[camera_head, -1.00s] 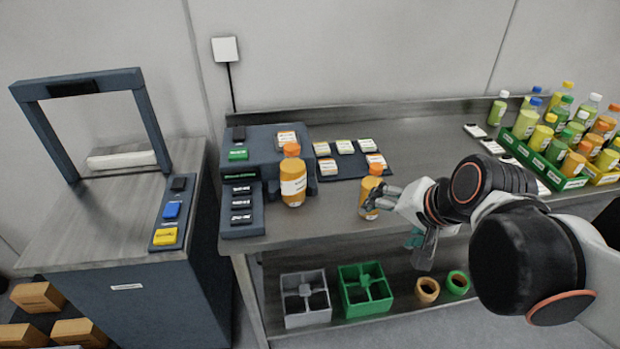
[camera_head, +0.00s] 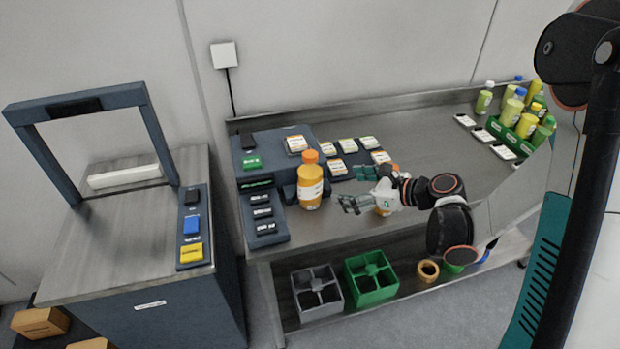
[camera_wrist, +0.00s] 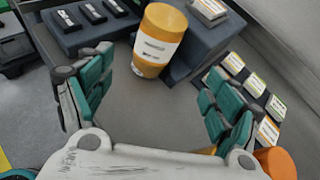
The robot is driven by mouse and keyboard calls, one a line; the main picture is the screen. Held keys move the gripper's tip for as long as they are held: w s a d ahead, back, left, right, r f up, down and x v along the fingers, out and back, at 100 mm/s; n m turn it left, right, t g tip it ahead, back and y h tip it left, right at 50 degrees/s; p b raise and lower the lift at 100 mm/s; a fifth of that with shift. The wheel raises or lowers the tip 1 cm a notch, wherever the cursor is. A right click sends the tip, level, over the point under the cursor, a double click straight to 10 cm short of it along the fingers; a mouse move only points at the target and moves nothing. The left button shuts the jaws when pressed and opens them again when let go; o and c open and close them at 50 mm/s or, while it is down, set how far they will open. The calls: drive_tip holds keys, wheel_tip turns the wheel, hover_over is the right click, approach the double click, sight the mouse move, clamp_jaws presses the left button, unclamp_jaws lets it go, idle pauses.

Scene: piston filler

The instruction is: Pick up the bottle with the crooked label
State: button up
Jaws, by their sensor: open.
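An orange bottle (camera_head: 311,192) with an orange cap and a white label stands upright near the front of the dark device on the bench. Its label looks slanted on the bottle. In the wrist view, this bottle (camera_wrist: 150,67) is ahead of the fingers, between their directions, with clear bench before it. A second orange bottle (camera_head: 383,212) is mostly hidden behind my gripper (camera_head: 349,204); its orange cap (camera_wrist: 277,163) shows beside my right finger in the wrist view. My gripper is open and empty, its fingers (camera_wrist: 157,95) spread wide, to the right of the first bottle.
The dark labelling device (camera_head: 270,147) stands behind and left of the first bottle. Label cards (camera_head: 348,146) lie on a dark mat behind. A green crate (camera_head: 513,138) with several bottles is at the far right. A grey bin (camera_head: 316,292) and green bin (camera_head: 371,278) are on the lower shelf.

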sight(310, 183)
drive_tip(key=shift+m+y, duration=0.3)
drive_tip(key=shift+m, duration=0.3)
drive_tip(key=x, duration=0.3)
drive_tip(key=b+x, duration=0.1)
drive_tip(key=x, duration=0.5)
drive_tip(key=shift+w+d+f+b, duration=0.1)
drive_tip(key=shift+d+f+b, duration=0.05)
drive_tip(key=shift+f+b, duration=0.2)
drive_tip(key=b+x, duration=0.1)
drive_tip(key=x, duration=0.3)
drive_tip(key=shift+a+b, duration=0.4)
drive_tip(key=shift+w+a+f, duration=0.1)
drive_tip(key=shift+w+a, duration=0.1)
drive_tip(key=shift+a, duration=0.05)
drive_tip(key=c, duration=1.6)
drive_tip(key=shift+c, duration=0.3)
